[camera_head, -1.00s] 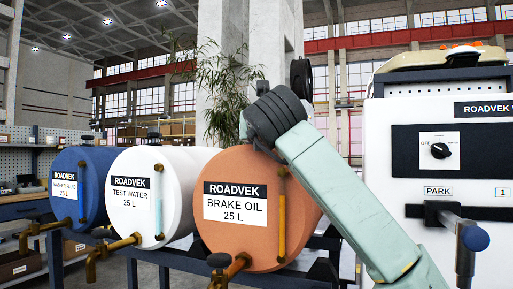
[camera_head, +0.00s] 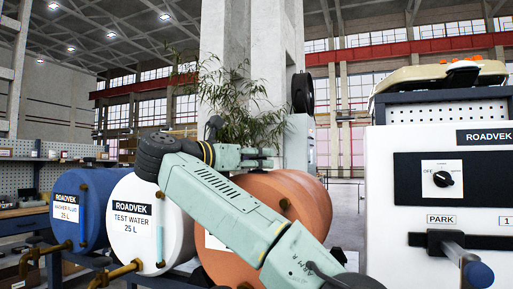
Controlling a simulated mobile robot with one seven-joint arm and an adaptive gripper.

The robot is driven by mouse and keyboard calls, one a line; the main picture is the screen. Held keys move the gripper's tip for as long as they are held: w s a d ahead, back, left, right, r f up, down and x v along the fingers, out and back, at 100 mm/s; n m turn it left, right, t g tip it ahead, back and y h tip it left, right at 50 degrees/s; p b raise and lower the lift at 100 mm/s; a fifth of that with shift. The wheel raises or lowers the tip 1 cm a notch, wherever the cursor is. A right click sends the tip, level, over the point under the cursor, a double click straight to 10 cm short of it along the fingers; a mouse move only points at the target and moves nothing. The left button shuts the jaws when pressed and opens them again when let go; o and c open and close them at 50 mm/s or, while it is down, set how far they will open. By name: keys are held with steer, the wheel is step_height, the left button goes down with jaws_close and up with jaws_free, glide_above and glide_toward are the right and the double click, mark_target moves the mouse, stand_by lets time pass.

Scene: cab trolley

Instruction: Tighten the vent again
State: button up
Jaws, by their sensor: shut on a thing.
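My gripper (camera_head: 268,158), pale green, shows small beyond my raised arm, just above the top of the orange drum (camera_head: 302,200). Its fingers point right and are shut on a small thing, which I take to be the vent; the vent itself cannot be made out. My arm crosses in front of the orange drum and hides most of its label. The white TEST WATER drum (camera_head: 120,235) and the blue WASHER FLUID drum (camera_head: 66,200) lie to its left, with their tops partly visible and no vent clear on them.
A white control cabinet (camera_head: 380,215) with a dial (camera_head: 442,179) and a lever (camera_head: 462,255) stands close on the right. Brass taps (camera_head: 118,272) stick out in front of the drums. A plant (camera_head: 235,110) and a pillar rise behind. A gap lies between drum and cabinet.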

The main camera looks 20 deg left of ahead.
steer(key=shift+r+m+g+h+p, duration=0.1)
steer(key=shift+m+g+h+p, duration=0.7)
steer(key=shift+h, duration=0.3)
steer(key=o, duration=1.1)
steer(key=shift+o, duration=0.2)
steer(key=shift+f, duration=0.2)
